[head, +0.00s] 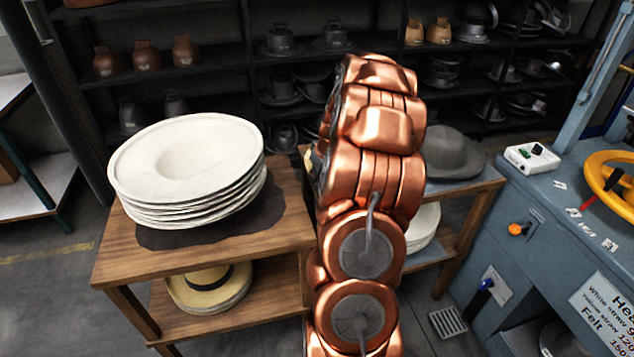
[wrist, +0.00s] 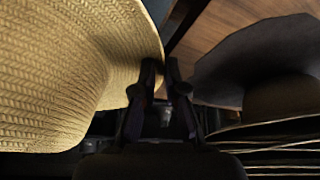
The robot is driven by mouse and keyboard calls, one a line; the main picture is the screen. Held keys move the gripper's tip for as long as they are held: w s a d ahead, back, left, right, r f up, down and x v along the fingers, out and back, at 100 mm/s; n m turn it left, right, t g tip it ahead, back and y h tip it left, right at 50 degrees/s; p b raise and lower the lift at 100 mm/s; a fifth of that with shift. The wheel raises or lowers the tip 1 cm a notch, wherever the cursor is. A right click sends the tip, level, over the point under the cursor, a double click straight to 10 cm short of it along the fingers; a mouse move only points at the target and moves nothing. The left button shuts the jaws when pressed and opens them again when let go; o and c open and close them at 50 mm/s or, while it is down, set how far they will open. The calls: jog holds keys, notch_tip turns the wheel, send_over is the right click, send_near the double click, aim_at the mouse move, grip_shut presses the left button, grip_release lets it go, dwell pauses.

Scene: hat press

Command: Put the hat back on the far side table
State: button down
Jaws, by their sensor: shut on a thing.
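My gripper (wrist: 160,78) is shut on the brim edge of a woven yellow straw hat (wrist: 75,75), which fills the left of the wrist view. In the head view my copper arm hides the gripper and most or all of this hat. A wooden side table (head: 108,262) stands left of the arm, with a stack of white hats (head: 185,160) on top. A second side table (head: 480,190) stands right of the arm, partly hidden, with a grey hat (head: 455,155) on top.
Straw hats (head: 208,290) lie on the left table's lower shelf, and white hats (head: 424,225) on the right one's. A blue press (head: 500,250) with a yellow wheel (head: 610,180) stands at right. Dark shelving (head: 220,80) spans the back. Stacked brims (wrist: 270,145) show close at right of the wrist view.

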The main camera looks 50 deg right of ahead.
notch_tip(320, 180, down, 3)
jog(key=shift+r+p, duration=0.1)
jog(key=shift+p, duration=0.45)
jog(key=shift+f, duration=0.4)
jog(key=c, duration=1.2)
grip_release()
jog(key=shift+r, duration=0.1)
jog(key=shift+r, duration=0.2)
jog(key=b+v, duration=0.3)
jog(key=v, duration=0.9)
jog(key=shift+a, duration=0.1)
